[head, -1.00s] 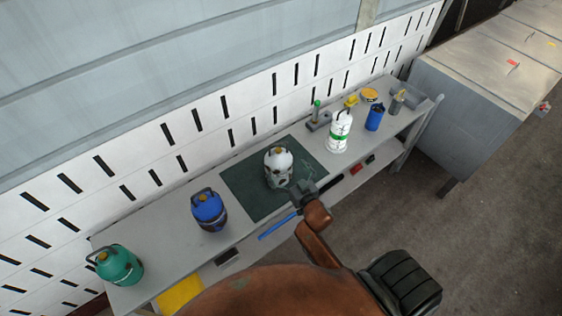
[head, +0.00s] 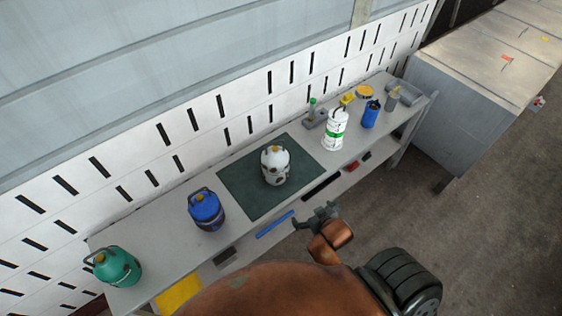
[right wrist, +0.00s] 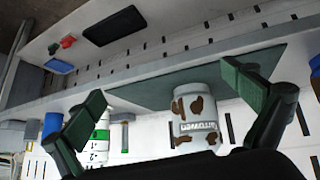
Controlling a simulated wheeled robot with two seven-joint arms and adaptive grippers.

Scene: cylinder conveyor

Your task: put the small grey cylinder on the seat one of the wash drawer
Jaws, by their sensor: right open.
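A pale grey-white cylinder with brown patches and a yellow-brown top (head: 275,165) stands upright on the dark green mat (head: 245,197) on the bench. My right gripper (head: 325,215) is open and empty at the bench's front edge, apart from the patched cylinder. In the right wrist view, the patched cylinder (right wrist: 194,118) shows beyond and between the spread fingers (right wrist: 165,87). My left gripper is not in view. I cannot identify the wash drawer.
On the bench stand a green cylinder (head: 118,267), a blue one (head: 206,211), a white one with a green band (head: 335,130) and a small blue one (head: 370,114). A slotted white wall (head: 210,130) runs behind. A grey cabinet (head: 460,110) stands right.

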